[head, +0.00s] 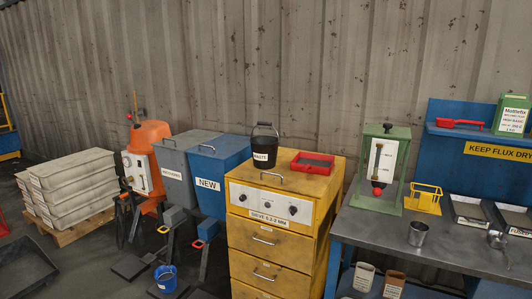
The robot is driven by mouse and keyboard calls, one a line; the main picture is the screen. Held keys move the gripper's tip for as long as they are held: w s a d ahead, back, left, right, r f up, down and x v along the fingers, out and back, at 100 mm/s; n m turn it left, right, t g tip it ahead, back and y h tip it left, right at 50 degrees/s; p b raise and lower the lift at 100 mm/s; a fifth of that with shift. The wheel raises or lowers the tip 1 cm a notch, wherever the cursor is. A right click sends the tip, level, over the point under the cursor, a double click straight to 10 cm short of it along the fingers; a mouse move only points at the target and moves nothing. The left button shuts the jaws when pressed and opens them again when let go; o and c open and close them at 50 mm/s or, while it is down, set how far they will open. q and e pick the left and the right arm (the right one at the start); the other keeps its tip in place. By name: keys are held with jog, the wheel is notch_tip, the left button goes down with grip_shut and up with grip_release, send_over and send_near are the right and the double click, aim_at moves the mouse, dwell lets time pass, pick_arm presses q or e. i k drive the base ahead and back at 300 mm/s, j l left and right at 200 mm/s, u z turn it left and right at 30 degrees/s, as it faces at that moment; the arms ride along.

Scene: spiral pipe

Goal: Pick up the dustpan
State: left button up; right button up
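A small red tool with a handle (460,123) lies on the blue shelf at the right; its shape could be a dustpan, a scoop or a brush, and I cannot tell which. A wide dark pan-like tray (22,268) lies on the floor at the lower left, cut off by the picture edge; I cannot tell whether it is the dustpan. Neither of my grippers shows in the head view.
A yellow drawer cabinet (262,237) bears a black bucket (265,148) and a red-rimmed tray (312,163). A grey workbench (380,228) stands right, with a green stand (379,168) and metal cup (418,233). Bins and a blue bucket (166,278) stand left of the cabinet.

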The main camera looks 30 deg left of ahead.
aim_at(310, 163)
jog(key=i+j, duration=0.2)
jog(key=j, duration=0.15)
jog(key=i+j, duration=0.2)
jog(key=j, duration=0.15)
jog(key=i+j, duration=0.2)
jog(key=j, duration=0.15)
jog(key=i+j, duration=0.2)
jog(key=j, duration=0.15)
